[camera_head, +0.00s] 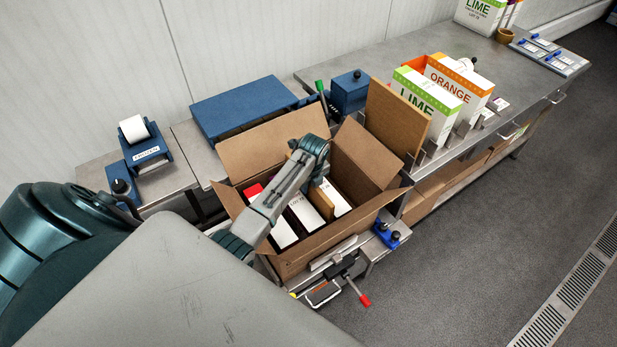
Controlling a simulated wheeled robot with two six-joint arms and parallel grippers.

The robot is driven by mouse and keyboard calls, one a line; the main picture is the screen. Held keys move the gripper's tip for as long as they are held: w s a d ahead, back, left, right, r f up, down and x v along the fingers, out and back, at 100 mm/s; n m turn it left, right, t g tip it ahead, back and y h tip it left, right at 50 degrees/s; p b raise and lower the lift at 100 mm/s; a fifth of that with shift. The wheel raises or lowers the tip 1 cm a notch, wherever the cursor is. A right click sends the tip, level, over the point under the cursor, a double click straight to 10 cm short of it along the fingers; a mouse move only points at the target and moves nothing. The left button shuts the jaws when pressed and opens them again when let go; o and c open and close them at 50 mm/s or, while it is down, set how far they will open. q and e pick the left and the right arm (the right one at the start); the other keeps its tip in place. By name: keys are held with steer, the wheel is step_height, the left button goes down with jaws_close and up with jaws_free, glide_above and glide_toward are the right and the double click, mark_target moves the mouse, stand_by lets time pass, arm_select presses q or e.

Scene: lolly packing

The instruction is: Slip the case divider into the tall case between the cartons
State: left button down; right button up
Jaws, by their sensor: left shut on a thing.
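The tall case (293,265) is an open brown cardboard box with its flaps spread. Several white cartons (306,216) stand inside it, one with a red top (253,191). My left arm reaches over the case from the left, and my left gripper (319,182) points down into it, partly hidden by its own wrist. It is shut on the case divider (323,202), a brown board whose upper part shows between white cartons. How deep the divider sits is hidden. My right gripper is not in view.
More brown board (395,118) stands upright in a rack right of the case. LIME (428,94) and ORANGE (459,84) cartons stand beyond it on the steel bench. A clamp with a red handle (358,290) sits at the case's front. A label printer (148,147) stands left.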

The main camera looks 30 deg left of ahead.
arm_select(q)
steer(key=shift+f, duration=0.25)
steer(key=c, duration=1.3)
jaws_free()
steer(key=shift+s+r, duration=0.1)
steer(key=r, duration=0.3)
steer(key=r+b, duration=0.1)
steer(key=r, duration=0.3)
steer(key=d+r+b, duration=0.1)
steer(key=r, duration=0.3)
steer(key=shift+s+d, duration=0.1)
steer(key=shift+s, duration=0.1)
